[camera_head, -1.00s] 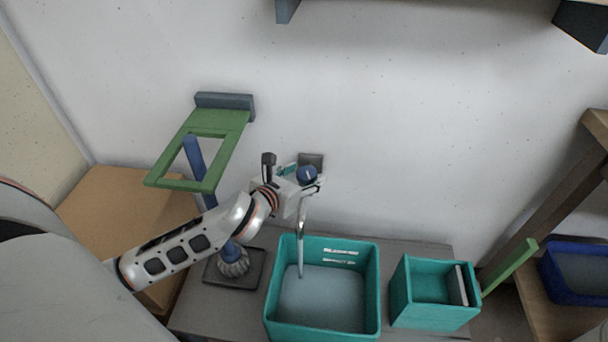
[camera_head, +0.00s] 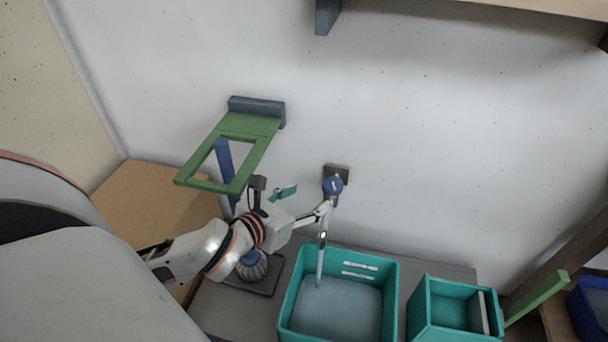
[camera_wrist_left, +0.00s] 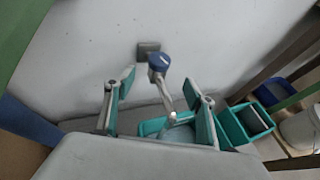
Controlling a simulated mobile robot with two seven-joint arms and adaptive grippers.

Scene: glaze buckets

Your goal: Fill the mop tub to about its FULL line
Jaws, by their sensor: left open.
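The mop tub (camera_head: 391,300) is the larger teal tub under the wall tap. It holds grey-blue water (camera_head: 338,308), and a pale stream (camera_head: 320,262) runs down into it. Two white marks (camera_head: 359,270) show on its back inner wall; the water's back edge looks close below the lower one. The tap has a blue knob (camera_head: 332,186), also in the left wrist view (camera_wrist_left: 159,62). My left gripper (camera_head: 306,202) is open and empty, left of the tap. In the wrist view its spread fingers (camera_wrist_left: 163,102) frame the tap, apart from the knob. My right gripper is out of view.
A smaller teal bin (camera_head: 452,314) stands right of the tub. A green frame (camera_head: 262,150) juts from the wall above my left arm. A brush (camera_head: 252,266) stands on a dark tray beneath. A blue container (camera_head: 591,312) sits far right. The wall right of the tap is clear.

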